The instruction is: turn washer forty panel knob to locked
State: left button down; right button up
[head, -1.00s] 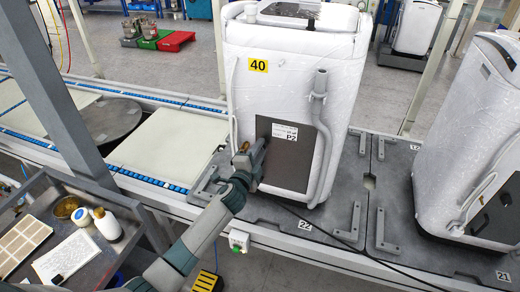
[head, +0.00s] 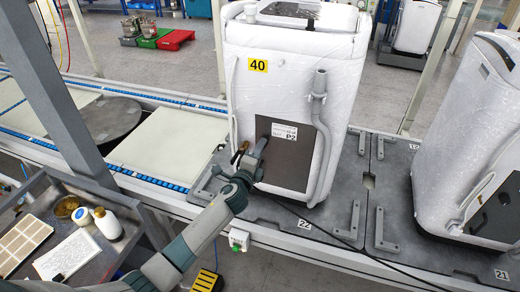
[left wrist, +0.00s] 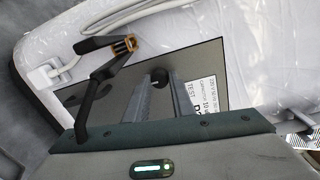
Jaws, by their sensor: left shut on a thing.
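Washer forty (head: 290,85) stands upright, wrapped in white film, with a yellow label reading 40. Its dark panel (head: 290,172) is low on the near side, with a white label marked P2 (head: 284,132). My left gripper (head: 260,146) is at the panel's upper left, just left of that label. In the left wrist view the black round knob (left wrist: 159,77) sits between my two grey fingertips, which are shut on it. Any marks around the knob are hidden or too small to read. My right gripper is not in view.
A black part with a brass-coloured tip (left wrist: 122,44) is close beside my left gripper. A grey drain hose (head: 324,140) runs down the panel's right side. Another wrapped washer (head: 460,150) stands to the right. A grey post (head: 60,90) rises at the left.

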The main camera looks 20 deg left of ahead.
pick_arm(q)
jog(key=c, duration=1.5)
grip_release()
jog(key=shift+s, duration=0.1)
jog(key=s+b, duration=0.1)
jog(key=s, duration=0.4)
jog(key=s+b, duration=0.1)
jog(key=s, duration=0.5)
jog(key=s+r+b, duration=0.1)
jog(key=s, duration=0.5)
jog(key=shift+s+a+b, duration=0.1)
jog(key=shift+a+b, duration=0.15)
jog(key=shift+b, duration=0.15)
